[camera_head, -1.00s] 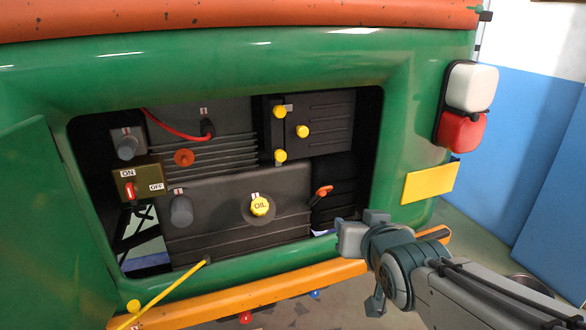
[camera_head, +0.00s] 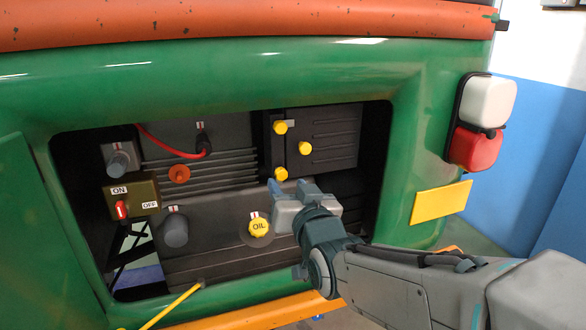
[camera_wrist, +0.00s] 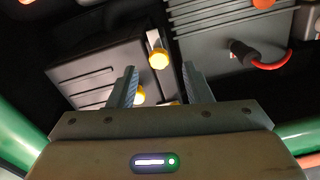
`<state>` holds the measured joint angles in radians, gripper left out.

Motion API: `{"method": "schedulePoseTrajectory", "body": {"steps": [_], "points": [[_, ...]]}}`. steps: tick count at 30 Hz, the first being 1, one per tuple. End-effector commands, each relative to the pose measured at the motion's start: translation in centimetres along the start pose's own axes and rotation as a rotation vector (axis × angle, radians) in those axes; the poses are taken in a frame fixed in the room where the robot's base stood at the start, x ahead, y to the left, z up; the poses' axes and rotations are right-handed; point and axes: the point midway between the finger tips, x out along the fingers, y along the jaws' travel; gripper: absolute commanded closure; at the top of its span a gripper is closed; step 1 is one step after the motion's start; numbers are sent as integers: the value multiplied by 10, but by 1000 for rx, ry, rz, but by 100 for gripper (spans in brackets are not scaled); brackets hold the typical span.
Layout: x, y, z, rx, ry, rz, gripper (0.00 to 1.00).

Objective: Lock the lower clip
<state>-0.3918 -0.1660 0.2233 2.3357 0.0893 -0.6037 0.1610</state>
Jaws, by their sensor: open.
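The lower clip (camera_head: 280,174) has a yellow knob and sits at the left edge of a dark ribbed box (camera_head: 335,140). In the upside-down wrist view, the lower clip (camera_wrist: 158,58) shows its pale bar lying along the box edge. The upper clip (camera_head: 281,127) is above it, with a pale piece pointing right. Another yellow knob (camera_head: 305,148) is on the box face. My gripper (camera_head: 288,187) is open just below the lower clip in the head view. In the wrist view the fingers (camera_wrist: 159,69) are apart with nothing held; contact with the clip cannot be told.
A yellow OIL cap (camera_head: 259,227) is just left of my gripper. The green body frame (camera_head: 400,170) surrounds the bay.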

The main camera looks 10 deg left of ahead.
Motion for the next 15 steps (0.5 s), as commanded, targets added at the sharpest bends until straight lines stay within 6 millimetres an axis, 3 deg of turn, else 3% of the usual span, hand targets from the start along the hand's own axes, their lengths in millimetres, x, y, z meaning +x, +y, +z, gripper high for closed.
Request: {"method": "schedulePoseTrajectory", "body": {"steps": [6, 15], "points": [[28, 0, -1, 0, -1, 1, 55], [36, 2, 0, 0, 1, 3, 55]]}}
